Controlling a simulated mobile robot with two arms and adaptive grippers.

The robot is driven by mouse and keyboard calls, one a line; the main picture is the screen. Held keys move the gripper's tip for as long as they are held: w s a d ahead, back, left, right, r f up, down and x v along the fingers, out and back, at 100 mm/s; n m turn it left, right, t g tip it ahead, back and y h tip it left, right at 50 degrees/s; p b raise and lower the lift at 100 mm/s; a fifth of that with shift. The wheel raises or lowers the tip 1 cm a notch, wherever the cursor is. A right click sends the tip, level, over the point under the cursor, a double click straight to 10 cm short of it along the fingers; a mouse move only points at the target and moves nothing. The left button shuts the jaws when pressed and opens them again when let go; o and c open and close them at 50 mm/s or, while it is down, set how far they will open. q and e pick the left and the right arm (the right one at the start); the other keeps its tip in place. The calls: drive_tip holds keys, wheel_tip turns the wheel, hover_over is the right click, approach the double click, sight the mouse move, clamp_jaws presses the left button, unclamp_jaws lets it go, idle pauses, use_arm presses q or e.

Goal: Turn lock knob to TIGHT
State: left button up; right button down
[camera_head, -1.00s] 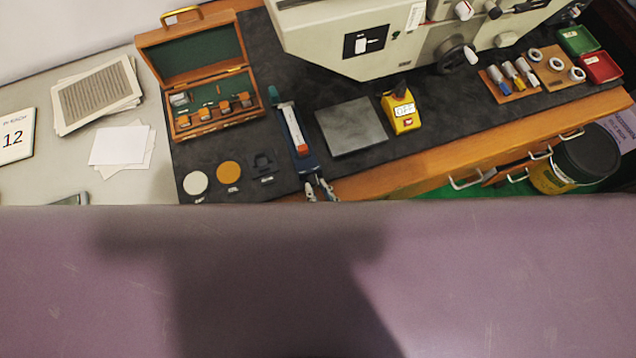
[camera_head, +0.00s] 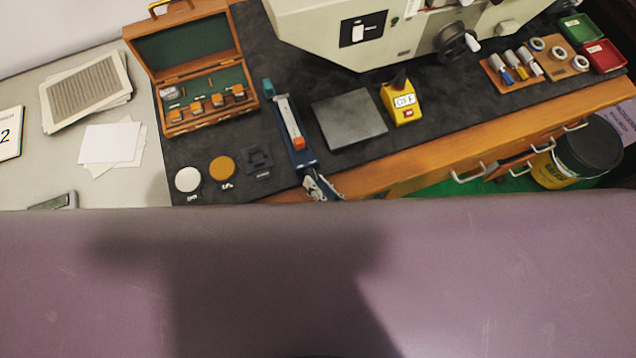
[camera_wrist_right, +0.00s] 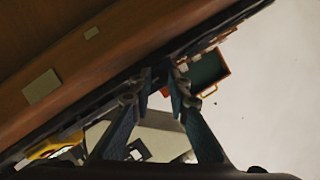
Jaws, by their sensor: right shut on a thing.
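A long blue fixture (camera_head: 286,122) with a pale strip and an orange-red block lies on the dark mat, its near end at the bench's front edge. My right gripper (camera_head: 314,182) is at that near end, shut on the lock knob. The knob itself is hidden by the fingers, so its setting and any TIGHT mark cannot be read. In the right wrist view, the two fingers of the gripper (camera_wrist_right: 162,78) reach up to the bench edge with a narrow gap between them. My left gripper is not in view.
A grey plate (camera_head: 349,119) and a yellow block (camera_head: 401,103) lie right of the fixture. An open wooden case (camera_head: 166,56) and white and orange discs (camera_head: 221,169) lie left. A large machine (camera_head: 350,40) stands behind. Drawer handles (camera_head: 468,177) stick out along the bench front.

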drive_tip(key=c, duration=1.8)
unclamp_jaws()
drive_tip(key=v, duration=1.2)
drive_tip(key=shift+d, duration=0.1)
drive_tip(key=shift+f, duration=0.1)
